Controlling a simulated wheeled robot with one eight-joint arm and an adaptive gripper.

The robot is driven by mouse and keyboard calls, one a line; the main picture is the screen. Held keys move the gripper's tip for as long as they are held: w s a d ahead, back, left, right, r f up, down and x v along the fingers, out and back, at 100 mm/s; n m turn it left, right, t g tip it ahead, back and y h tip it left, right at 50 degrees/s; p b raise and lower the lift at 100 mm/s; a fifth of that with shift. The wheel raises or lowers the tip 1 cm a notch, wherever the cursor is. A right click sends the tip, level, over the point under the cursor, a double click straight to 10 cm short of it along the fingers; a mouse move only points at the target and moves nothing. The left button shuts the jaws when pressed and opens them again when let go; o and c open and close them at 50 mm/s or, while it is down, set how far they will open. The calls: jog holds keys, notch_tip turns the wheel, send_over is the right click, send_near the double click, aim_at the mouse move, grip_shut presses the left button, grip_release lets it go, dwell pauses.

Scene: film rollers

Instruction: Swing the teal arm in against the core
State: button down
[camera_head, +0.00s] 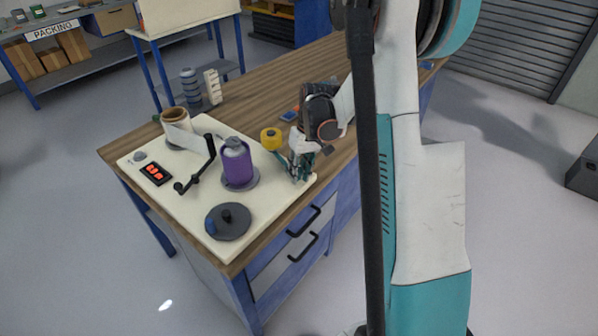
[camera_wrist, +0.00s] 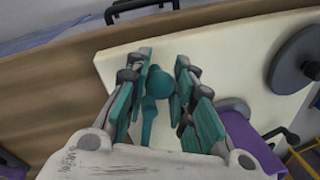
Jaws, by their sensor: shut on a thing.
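The teal arm (camera_wrist: 150,115) has a rounded knob at its end and stands over the cream board in the wrist view. My gripper (camera_wrist: 163,68) has a finger on each side of the knob and is shut on the teal arm. In the head view my gripper (camera_head: 301,163) is at the right edge of the board, just right of the purple roll. There its teal pads and the teal arm are hard to tell apart. The purple roll (camera_head: 237,165), which looks like the core, stands upright on a grey round base. It is partly hidden by my fingers in the wrist view (camera_wrist: 238,128).
The cream board (camera_head: 190,218) lies on a wooden bench (camera_head: 112,152). It also bears a black crank (camera_head: 208,146), a grey disc with a knob (camera_head: 228,221), a switch box (camera_head: 155,174) and a cream roll (camera_head: 174,115). A yellow roll (camera_head: 271,138) stands near my gripper.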

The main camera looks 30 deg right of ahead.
jog(key=shift+d, duration=0.15)
jog(key=n, duration=0.1)
jog(key=d+n, duration=0.1)
jog(key=n, duration=0.1)
jog(key=shift+w+d+n+g, duration=0.2)
jog(key=shift+d+n+g, duration=0.1)
jog(key=shift+g, duration=0.1)
jog(key=shift+w+d+n+g, duration=0.2)
jog(key=shift+d+n, duration=0.2)
jog(key=shift+n, duration=0.45)
jog(key=shift+w+d+n+g, duration=0.15)
jog(key=shift+d+n, duration=0.25)
jog(key=shift+n, duration=0.45)
jog(key=shift+w, duration=0.1)
jog(key=c, duration=1.3)
grip_release()
jog(key=shift+d, duration=0.1)
jog(key=shift+c, duration=0.2)
jog(key=v, duration=1.2)
